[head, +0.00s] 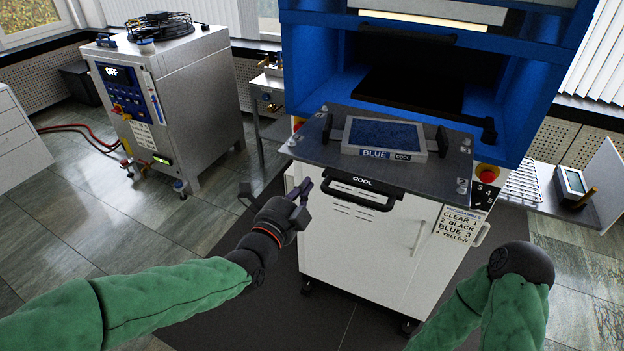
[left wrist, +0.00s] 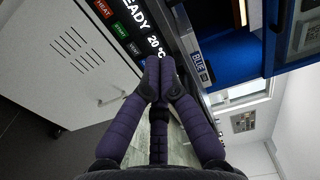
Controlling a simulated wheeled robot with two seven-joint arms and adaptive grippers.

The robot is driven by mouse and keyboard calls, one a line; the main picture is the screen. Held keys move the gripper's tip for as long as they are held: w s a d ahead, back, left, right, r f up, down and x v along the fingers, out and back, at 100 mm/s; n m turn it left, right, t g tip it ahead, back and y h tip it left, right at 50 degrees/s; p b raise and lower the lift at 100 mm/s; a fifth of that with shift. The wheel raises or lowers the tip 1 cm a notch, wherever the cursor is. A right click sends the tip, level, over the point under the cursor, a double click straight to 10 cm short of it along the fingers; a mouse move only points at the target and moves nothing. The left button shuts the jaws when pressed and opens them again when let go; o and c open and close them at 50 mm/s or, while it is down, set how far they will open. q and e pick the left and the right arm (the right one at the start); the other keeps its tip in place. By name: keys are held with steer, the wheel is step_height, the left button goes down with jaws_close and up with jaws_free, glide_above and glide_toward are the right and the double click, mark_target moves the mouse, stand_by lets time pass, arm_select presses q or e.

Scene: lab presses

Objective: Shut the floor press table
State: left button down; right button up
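The floor press (head: 330,60) is blue above a white cabinet. Its dark grey table (head: 310,140) is slid out toward me, with a black bar handle (head: 358,195) along the front edge. A light-rimmed tray (head: 433,158) with a blue inside, labelled BLUE and COOL, lies on the table; its BLUE label also shows in the left wrist view (left wrist: 199,66). My left gripper (head: 303,192) is left of the handle and seems apart from it. Its fingertips meet in the left wrist view (left wrist: 160,70), with nothing seen between them. My right arm shows at lower right; its gripper is not visible.
A grey machine (head: 180,110) with an OFF display stands at the left. A red button (head: 487,172) is near the table's right end. A side shelf (head: 547,195) carries a small device (head: 572,183). A dark panel (left wrist: 125,30) reads READY 20°C.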

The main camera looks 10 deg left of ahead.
arm_select(q)
steer(key=b+x, duration=0.1)
steer(key=x, duration=0.3)
steer(key=shift+w+d, duration=0.1)
arm_select(e)
steer(key=shift+f, duration=0.6)
arm_select(q)
steer(key=shift+w, duration=0.15)
